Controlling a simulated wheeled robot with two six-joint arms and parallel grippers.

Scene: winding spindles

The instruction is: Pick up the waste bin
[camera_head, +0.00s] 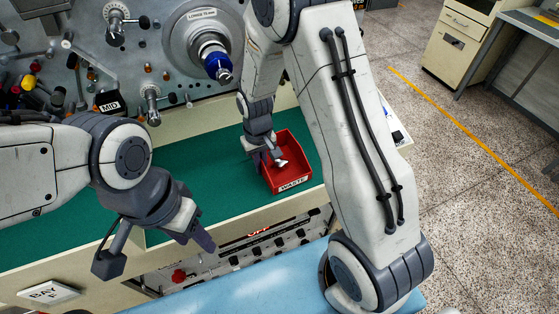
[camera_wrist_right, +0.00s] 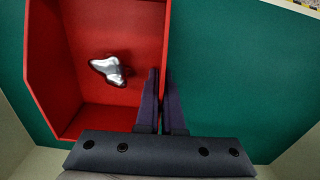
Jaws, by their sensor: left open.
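The red waste bin (camera_head: 290,150) stands on the green bench top near its front edge, its "WASTE" label facing front. A small shiny, crumpled piece lies inside it, clear in the right wrist view (camera_wrist_right: 108,70). My right gripper (camera_head: 262,160) is at the bin's left wall in the head view. In the right wrist view its two fingers (camera_wrist_right: 162,100) are close together, one on each side of the bin's wall (camera_wrist_right: 164,30). The fingertip contact is partly hidden. My left gripper (camera_head: 155,250) is open and empty in front of the bench, away from the bin.
The machine panel (camera_head: 170,60) with spindles and a blue-collared hub (camera_head: 217,65) rises behind the bench. The green top (camera_head: 195,165) left of the bin is clear. A control panel with knobs (camera_head: 265,245) is below the bench edge. Open floor lies right.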

